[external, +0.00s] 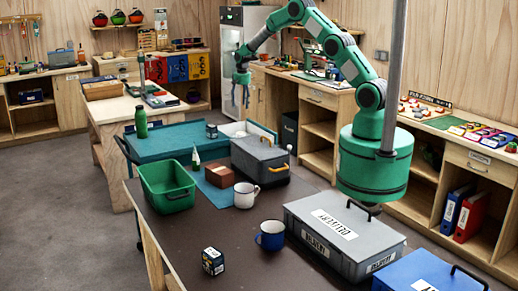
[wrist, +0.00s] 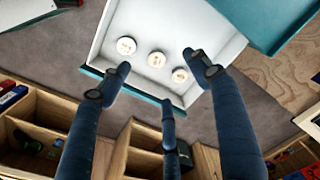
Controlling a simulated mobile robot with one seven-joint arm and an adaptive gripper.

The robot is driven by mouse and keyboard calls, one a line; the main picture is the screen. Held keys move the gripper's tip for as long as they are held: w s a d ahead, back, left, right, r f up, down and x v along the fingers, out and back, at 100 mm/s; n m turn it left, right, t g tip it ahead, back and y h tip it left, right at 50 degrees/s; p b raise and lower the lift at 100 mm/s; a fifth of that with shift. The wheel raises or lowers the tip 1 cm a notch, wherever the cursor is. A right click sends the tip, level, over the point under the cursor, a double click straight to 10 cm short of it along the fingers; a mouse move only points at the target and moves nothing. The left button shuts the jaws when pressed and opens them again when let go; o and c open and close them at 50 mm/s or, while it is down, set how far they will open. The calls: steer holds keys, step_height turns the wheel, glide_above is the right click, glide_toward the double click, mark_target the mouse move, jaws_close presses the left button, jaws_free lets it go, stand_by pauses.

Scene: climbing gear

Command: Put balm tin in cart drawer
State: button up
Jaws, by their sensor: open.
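The teal cart (external: 165,146) stands behind the dark table. Its white-lined drawer (external: 246,127) is pulled out at the right end. In the wrist view the drawer (wrist: 185,22) holds three small round whitish tins: a left one (wrist: 126,46), a middle one (wrist: 157,59) and a right one (wrist: 180,75). I cannot read their labels, so I cannot tell which is the balm tin. My gripper (external: 241,94) hangs above the drawer. In the wrist view its dark blue fingers (wrist: 160,74) are spread open with nothing between them.
A green bottle (external: 141,123) and a small dark box (external: 211,131) stand on the cart. The dark table (external: 200,225) carries a green bin (external: 167,187), mugs, a grey toolbox (external: 260,158) and a grey delivery case (external: 345,238). Wooden shelving (wrist: 60,115) lies beside the cart.

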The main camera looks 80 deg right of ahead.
steer(key=s+a+r+n+t, duration=0.1)
steer(key=s+a+r, duration=0.1)
steer(key=a+r, duration=0.6)
steer(key=s+a+r+n, duration=0.1)
steer(key=a+r+n, duration=0.1)
steer(key=a+r, duration=0.65)
steer(key=s+a+r+n+t, duration=0.1)
steer(key=s+a+r, duration=0.4)
steer(key=r, duration=0.2)
steer(key=s+a+r+n, duration=0.2)
steer(key=s+a+r, duration=0.35)
steer(key=r, duration=0.25)
steer(key=s+a+r+n+t, duration=0.1)
steer(key=s+a+n, duration=0.1)
steer(key=s+a, duration=0.4)
steer(key=s+a+r+n+t, duration=0.1)
steer(key=s+a, duration=0.5)
steer(key=s, duration=0.8)
steer(key=s+a+r+n+t, duration=0.1)
steer(key=s+a+n, duration=0.2)
steer(key=s+a, duration=0.3)
steer(key=s, duration=0.5)
steer(key=shift+a+r, duration=0.35)
step_height(320, 180, down, 4)
steer(key=b, duration=0.4)
steer(key=shift+f, duration=0.1)
